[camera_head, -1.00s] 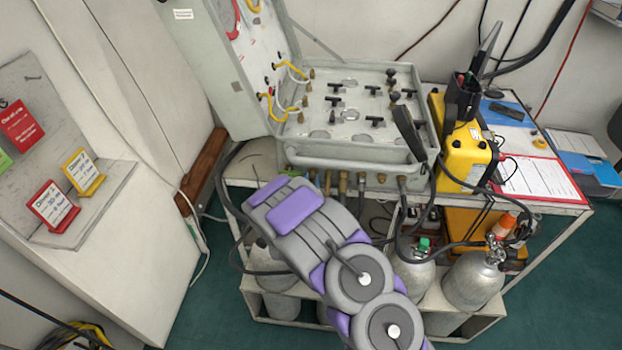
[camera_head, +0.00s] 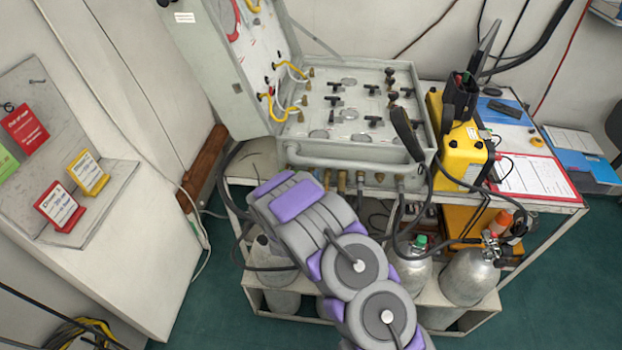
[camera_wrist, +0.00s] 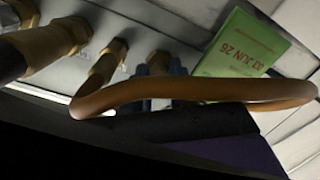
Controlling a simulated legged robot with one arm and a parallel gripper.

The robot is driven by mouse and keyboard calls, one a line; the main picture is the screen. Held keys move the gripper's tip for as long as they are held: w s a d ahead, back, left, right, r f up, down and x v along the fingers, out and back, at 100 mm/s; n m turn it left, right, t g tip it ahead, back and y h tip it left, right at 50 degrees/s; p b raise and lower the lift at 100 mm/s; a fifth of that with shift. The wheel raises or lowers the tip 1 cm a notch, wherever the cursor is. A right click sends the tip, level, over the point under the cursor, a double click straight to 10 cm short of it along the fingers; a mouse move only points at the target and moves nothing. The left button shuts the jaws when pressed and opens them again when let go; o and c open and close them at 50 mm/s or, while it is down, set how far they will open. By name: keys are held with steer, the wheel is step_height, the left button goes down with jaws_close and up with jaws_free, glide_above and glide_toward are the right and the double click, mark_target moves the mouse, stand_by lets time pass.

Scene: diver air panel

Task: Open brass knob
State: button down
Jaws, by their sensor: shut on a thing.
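Several brass fittings line the front face of the grey panel case (camera_head: 350,152). In the wrist view, a brass knob (camera_wrist: 158,60) stands nearest my gripper, partly hidden behind a curved brown loop and a small blue part. Another brass fitting (camera_wrist: 104,64) is to its left, with a larger one (camera_wrist: 52,46) farther left. My gripper (camera_wrist: 185,120) shows as a dark body along the bottom. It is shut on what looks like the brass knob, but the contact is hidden. In the head view, my arm reaches the lower left front of the case and its own links hide the fingertips.
A green tag (camera_wrist: 245,45) hangs beside the fittings. Black hoses run below the case, near grey cylinders (camera_head: 468,275) on the lower shelf. A yellow unit (camera_head: 462,150) stands right of the case. The raised lid (camera_head: 210,60) is at the back left.

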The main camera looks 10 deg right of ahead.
steer(key=shift+a+f+n, duration=0.1)
steer(key=shift+f+n, duration=0.05)
steer(key=shift+n, duration=0.45)
steer(key=c, duration=1.2)
jaws_free()
steer(key=shift+a, duration=0.1)
steer(key=shift+s, duration=0.1)
steer(key=p+v, duration=0.2)
steer(key=v, duration=1.5)
steer(key=shift+s+p, duration=0.1)
steer(key=shift+p, duration=0.3)
